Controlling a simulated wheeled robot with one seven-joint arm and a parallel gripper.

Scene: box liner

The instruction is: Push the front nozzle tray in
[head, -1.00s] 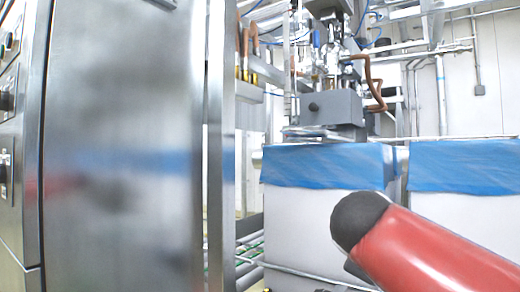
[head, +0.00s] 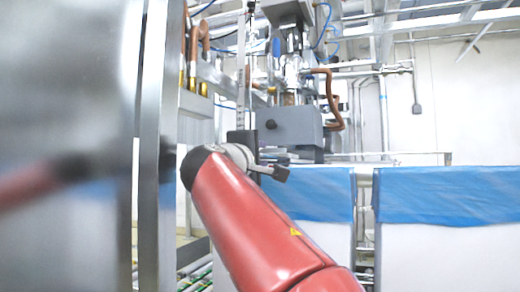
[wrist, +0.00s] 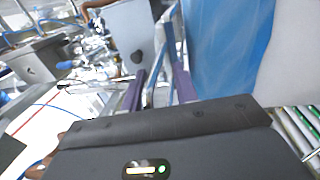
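A grey box-shaped unit with a dark round knob (head: 290,127) sits at the filling station, behind the blue-lined boxes. It also shows near the top in the wrist view (wrist: 128,38). Thin metallic plates (head: 292,155) lie just under it in the head view. I cannot tell for sure which part is the front nozzle tray. In the head view, my red arm's end covers part of the area left of and below the unit. Contact with the unit is not visible.
White boxes with blue liners (head: 450,196) stand right of my arm. A tall steel cabinet (head: 65,150) and post (head: 160,150) fill the left. Brown hoses (head: 333,100) and metal pipes surround the unit. Rollers (wrist: 300,125) show at right in the wrist view.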

